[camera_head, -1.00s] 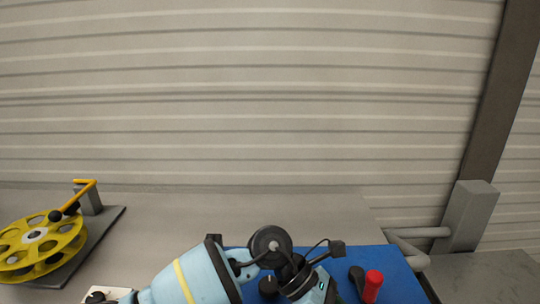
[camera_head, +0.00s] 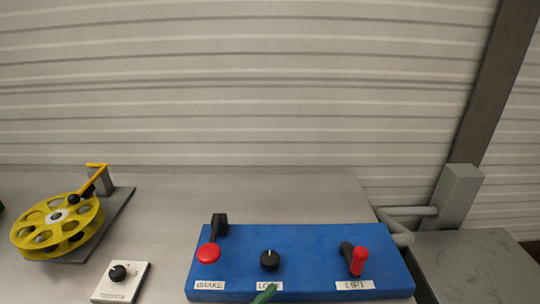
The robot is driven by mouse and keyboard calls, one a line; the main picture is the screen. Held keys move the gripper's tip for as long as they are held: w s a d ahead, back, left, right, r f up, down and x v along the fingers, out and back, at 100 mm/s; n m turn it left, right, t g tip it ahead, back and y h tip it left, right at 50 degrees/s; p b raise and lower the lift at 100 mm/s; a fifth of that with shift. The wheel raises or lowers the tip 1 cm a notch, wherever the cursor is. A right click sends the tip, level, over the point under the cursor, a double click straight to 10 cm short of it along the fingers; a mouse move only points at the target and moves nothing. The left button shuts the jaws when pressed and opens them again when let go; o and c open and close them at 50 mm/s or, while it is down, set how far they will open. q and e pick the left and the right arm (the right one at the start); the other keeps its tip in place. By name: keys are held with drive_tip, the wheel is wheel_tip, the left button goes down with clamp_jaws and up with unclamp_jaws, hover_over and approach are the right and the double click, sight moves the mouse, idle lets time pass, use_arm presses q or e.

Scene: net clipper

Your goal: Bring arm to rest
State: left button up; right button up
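Only a small dark-green tip (camera_head: 264,294) shows at the bottom edge of the head view, in front of the blue control box (camera_head: 310,262). It looks like a piece of my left gripper, but too little shows to tell whether it is open or shut. It partly covers the middle label. The box carries a BRAKE lever (camera_head: 214,240) with a red knob at left, a black dial (camera_head: 270,261) in the middle and a LIFT lever (camera_head: 356,260) with a red handle at right. My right gripper is out of view.
A yellow wheel (camera_head: 58,222) with a crank stands on a plate at the left. A small white box (camera_head: 120,282) with a black dial lies at the front left. A grey post (camera_head: 458,197) with a bar stands at the right. The grey table (camera_head: 270,195) behind the box is bare.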

use_arm(q)
drive_tip(key=s+a+f+n+g+y+p, duration=0.1)
drive_tip(key=s+a+f+n+g+y, duration=0.2)
drive_tip(key=s+a+f+n+y, duration=0.3)
drive_tip(key=s+a+f+n+g+y+p, duration=0.2)
drive_tip(key=s+a+f+n+y, duration=0.4)
drive_tip(key=s+a+f+n, duration=0.5)
drive_tip(key=s+a+f+g, duration=0.1)
drive_tip(key=s+a+f, duration=0.1)
drive_tip(key=s+a, duration=0.3)
drive_tip(key=shift+s+g, duration=0.4)
drive_tip(key=shift+s, duration=1.05)
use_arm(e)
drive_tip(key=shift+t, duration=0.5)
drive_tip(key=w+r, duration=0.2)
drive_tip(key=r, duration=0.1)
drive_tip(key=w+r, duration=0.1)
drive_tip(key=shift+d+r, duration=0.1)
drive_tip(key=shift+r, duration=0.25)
use_arm(q)
drive_tip(key=shift+f, duration=0.1)
